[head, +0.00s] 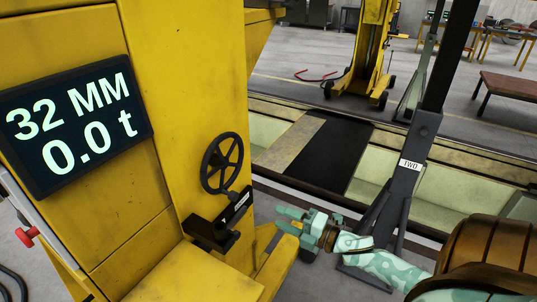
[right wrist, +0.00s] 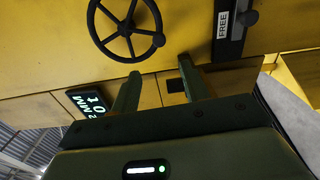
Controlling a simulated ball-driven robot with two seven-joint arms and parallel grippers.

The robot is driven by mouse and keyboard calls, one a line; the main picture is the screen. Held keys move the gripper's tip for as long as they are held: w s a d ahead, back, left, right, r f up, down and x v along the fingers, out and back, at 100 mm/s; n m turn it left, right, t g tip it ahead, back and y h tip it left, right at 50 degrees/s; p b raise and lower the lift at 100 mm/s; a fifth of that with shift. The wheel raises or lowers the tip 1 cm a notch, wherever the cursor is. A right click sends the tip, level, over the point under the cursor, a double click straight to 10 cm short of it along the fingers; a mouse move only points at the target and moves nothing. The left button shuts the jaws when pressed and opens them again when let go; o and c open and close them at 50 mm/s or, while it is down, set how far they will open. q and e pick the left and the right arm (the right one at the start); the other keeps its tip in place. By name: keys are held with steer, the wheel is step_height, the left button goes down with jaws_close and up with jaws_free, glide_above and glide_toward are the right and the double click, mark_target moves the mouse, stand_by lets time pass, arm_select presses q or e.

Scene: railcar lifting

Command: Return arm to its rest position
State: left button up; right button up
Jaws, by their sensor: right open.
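My right arm (head: 375,260) reaches in from the lower right of the head view. Its mint-green right gripper (head: 281,220) is open and empty, in front of the yellow lifting jack (head: 190,100) and just right of a black bracket (head: 212,233). In the right wrist view the right gripper's two fingers (right wrist: 159,68) are spread apart with nothing between them. A black handwheel (head: 222,163) is on the jack. It also shows beyond the fingers in the right wrist view (right wrist: 127,30). A label (right wrist: 223,24) beside it reads "FREE". My left gripper is not in view.
A display (head: 75,120) on the jack reads "32 MM" and "0.0 t". A dark post (head: 408,170) labelled "TWO" stands close behind my right arm. A track pit (head: 320,150) crosses behind it. Another yellow jack (head: 365,60) stands farther back on open floor.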

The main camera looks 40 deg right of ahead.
steer(key=s+d+f+m+g+h, duration=0.25)
steer(key=d+f+m, duration=0.2)
steer(key=f, duration=0.35)
steer(key=s+d+f+m+g+h, duration=0.25)
steer(key=f+m+h, duration=0.2)
steer(key=f, duration=0.45)
steer(key=s+f+m+g, duration=0.3)
steer(key=s+f+m, duration=0.2)
steer(key=s+f, duration=0.6)
steer(key=s+a+f+m+g, duration=0.2)
steer(key=s+a+f+g, duration=0.15)
steer(key=s+f, duration=0.35)
steer(key=s+a+f+m+g, duration=0.25)
steer(key=s+a+f, duration=0.25)
steer(key=s, duration=0.4)
steer(key=s+a+f+g+y, duration=0.1)
steer(key=s+a+f+g, duration=0.1)
steer(key=s+a, duration=0.6)
steer(key=a+f, duration=0.1)
steer(key=a, duration=0.2)
steer(key=shift+s+f, duration=0.15)
steer(key=shift+s, duration=0.25)
